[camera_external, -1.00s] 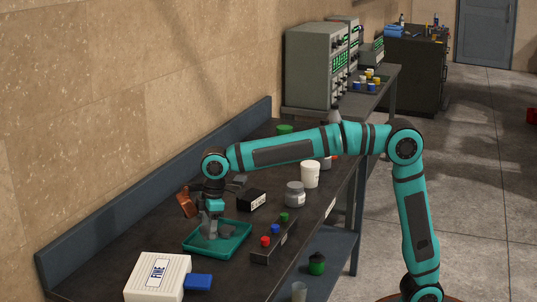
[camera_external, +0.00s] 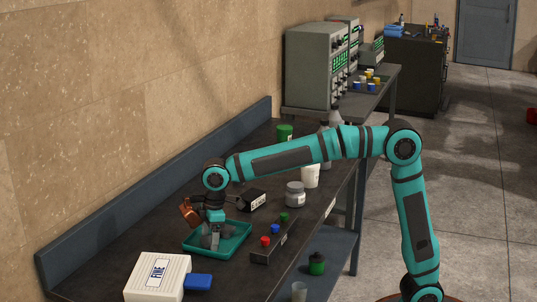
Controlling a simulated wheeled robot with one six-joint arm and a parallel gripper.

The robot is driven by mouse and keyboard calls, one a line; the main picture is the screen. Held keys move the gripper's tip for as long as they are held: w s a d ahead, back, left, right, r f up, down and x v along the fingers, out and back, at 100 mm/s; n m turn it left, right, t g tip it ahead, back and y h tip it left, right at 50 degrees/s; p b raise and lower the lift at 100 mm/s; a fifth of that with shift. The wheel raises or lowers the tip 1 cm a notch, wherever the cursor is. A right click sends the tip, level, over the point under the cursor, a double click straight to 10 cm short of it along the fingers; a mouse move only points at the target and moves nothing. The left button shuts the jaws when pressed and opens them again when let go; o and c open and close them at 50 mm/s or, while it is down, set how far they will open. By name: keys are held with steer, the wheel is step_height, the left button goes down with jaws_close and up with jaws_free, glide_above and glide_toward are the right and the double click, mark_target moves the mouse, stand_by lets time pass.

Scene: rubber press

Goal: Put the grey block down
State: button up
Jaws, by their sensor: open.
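My gripper (camera_external: 211,241) points down into the teal tray (camera_external: 241,242) on the dark bench. Its fingers are open and low inside the tray, close to its floor. A small grey shape at the fingers looks like the grey block, but at this size I cannot separate it clearly from the grey fingers. I cannot tell whether it touches the tray floor or a finger.
A box with red, blue and green buttons (camera_external: 274,240) stands right of the tray. A white case (camera_external: 158,277) with a blue part is in front. A black labelled box (camera_external: 252,201), a grey jar (camera_external: 295,194) and a white cup (camera_external: 311,176) stand behind.

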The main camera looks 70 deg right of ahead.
step_height(320, 180, up, 12)
steer(key=s+d, duration=0.1)
steer(key=shift+s, duration=0.15)
stand_by(0.4)
steer(key=shift+d+r, duration=0.15)
steer(key=shift+d, duration=0.05)
steer(key=s+d+r+m+t+y, duration=0.15)
steer(key=s+d+r+t, duration=0.25)
steer(key=s+d, duration=0.45)
steer(key=s+d+r+m+t+h, duration=0.1)
steer(key=s+d+r+m+t, duration=0.3)
steer(key=d, duration=0.7)
steer(key=s+d+m+t+h, duration=0.1)
steer(key=s+d+t, duration=0.3)
steer(key=s, duration=0.6)
steer(key=s+d+m+t, duration=0.2)
steer(key=s+d+t, duration=0.2)
steer(key=s+d, duration=0.3)
steer(key=s, duration=0.3)
steer(key=shift+s+h, duration=0.35)
steer(key=shift+s, duration=0.05)
steer(key=shift+o, duration=0.4)
steer(key=shift+m, duration=0.25)
